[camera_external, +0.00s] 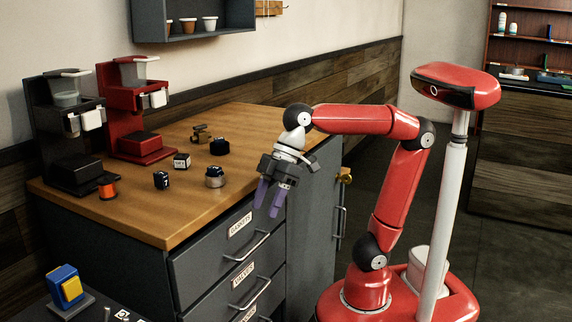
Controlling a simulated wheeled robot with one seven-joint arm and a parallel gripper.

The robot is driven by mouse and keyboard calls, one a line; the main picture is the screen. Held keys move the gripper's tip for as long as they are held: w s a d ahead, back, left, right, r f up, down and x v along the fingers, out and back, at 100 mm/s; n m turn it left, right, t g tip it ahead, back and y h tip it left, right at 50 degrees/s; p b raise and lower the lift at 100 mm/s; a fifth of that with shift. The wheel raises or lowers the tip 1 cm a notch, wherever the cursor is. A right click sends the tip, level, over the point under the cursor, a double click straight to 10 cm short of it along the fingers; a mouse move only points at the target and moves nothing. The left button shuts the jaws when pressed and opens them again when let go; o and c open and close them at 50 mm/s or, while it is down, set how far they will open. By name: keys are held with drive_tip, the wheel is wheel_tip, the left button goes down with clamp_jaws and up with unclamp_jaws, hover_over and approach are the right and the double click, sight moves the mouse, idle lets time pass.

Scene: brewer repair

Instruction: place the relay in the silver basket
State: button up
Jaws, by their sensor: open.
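My gripper (267,200) points down with its two purple fingers apart and nothing between them. It hangs in front of the right part of the wooden counter, above the drawer fronts. A small black box with a pale face (181,160) lies on the counter and may be the relay. A similar small dark part (161,180) lies nearer the front edge, so I cannot tell which is the relay. A short round silver piece with a dark top (214,178) stands nearby; I cannot tell whether it is the silver basket.
A black brewer (78,175) and a red brewer (140,147) stand on the left of the counter (165,218). An orange spool (107,188), a black round part (219,146) and a brownish metal part (201,134) lie there too. A blue-yellow device (66,287) stands lower left.

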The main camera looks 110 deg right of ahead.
drive_tip(key=s+d+f+m+h, duration=0.1)
drive_tip(key=s+d+f, duration=0.2)
drive_tip(key=s+f, duration=0.2)
drive_tip(key=s+d+f+m+h+p, duration=0.1)
drive_tip(key=s+d+f+m, duration=0.1)
drive_tip(key=s+f, duration=0.4)
wheel_tip(320, 180, down, 4)
drive_tip(key=shift+s+d+r+m+h, duration=0.2)
drive_tip(key=shift+d+r+m+h, duration=0.1)
drive_tip(key=shift+d+h, duration=0.15)
